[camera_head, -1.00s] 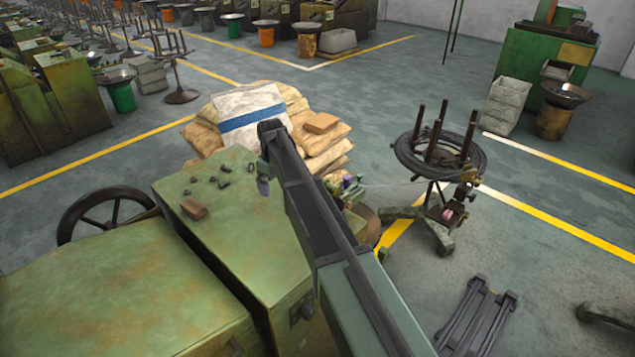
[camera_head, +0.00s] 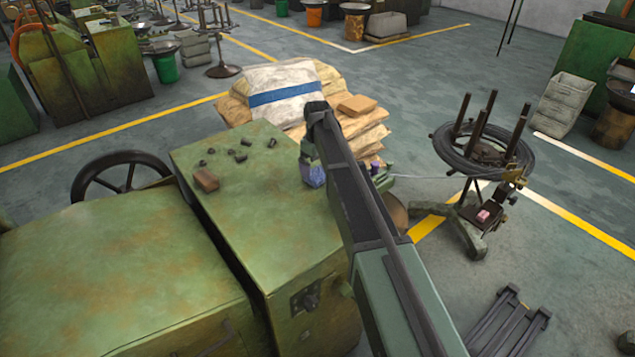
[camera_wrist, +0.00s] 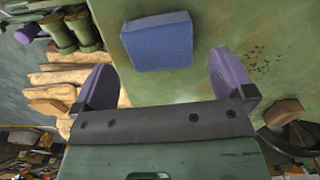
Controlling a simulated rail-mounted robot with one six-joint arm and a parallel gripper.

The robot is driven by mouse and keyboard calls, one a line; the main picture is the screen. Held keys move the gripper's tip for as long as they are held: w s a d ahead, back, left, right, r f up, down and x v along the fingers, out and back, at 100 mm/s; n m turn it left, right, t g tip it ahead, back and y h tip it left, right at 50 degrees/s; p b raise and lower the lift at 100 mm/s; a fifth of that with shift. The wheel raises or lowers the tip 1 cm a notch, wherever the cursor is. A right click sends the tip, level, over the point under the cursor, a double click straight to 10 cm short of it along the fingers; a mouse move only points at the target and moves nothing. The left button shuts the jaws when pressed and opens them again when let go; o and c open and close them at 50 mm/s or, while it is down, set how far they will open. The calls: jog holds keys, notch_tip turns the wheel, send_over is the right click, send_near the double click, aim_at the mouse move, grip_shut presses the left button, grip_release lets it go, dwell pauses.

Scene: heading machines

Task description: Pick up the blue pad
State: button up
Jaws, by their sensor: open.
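The blue pad (camera_wrist: 157,41) is a flat, rounded square block on a green metal surface in the wrist view. My gripper (camera_wrist: 163,68) is open and empty, with one purple-faced finger toward each side of the pad. The pad shows between and beyond the fingertips, and neither finger visibly touches it. A bluish patch there cannot be told apart as finger or pad.
A brown block (camera_head: 206,180) and several small dark pieces (camera_head: 240,156) lie on the machine top. Stacked sacks (camera_head: 285,92) stand behind. A wire coil stand (camera_head: 484,150) is at right.

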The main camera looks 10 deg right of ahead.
aim_at(317, 173)
notch_tip(317, 173, down, 5)
jog(key=b, duration=0.4)
jog(key=shift+w, duration=0.1)
jog(key=shift+r, duration=0.25)
jog(key=c, duration=0.8)
jog(key=shift+r+p, duration=0.1)
jog(key=shift+p, duration=0.25)
notch_tip(317, 173, up, 20)
jog(key=p, duration=2)
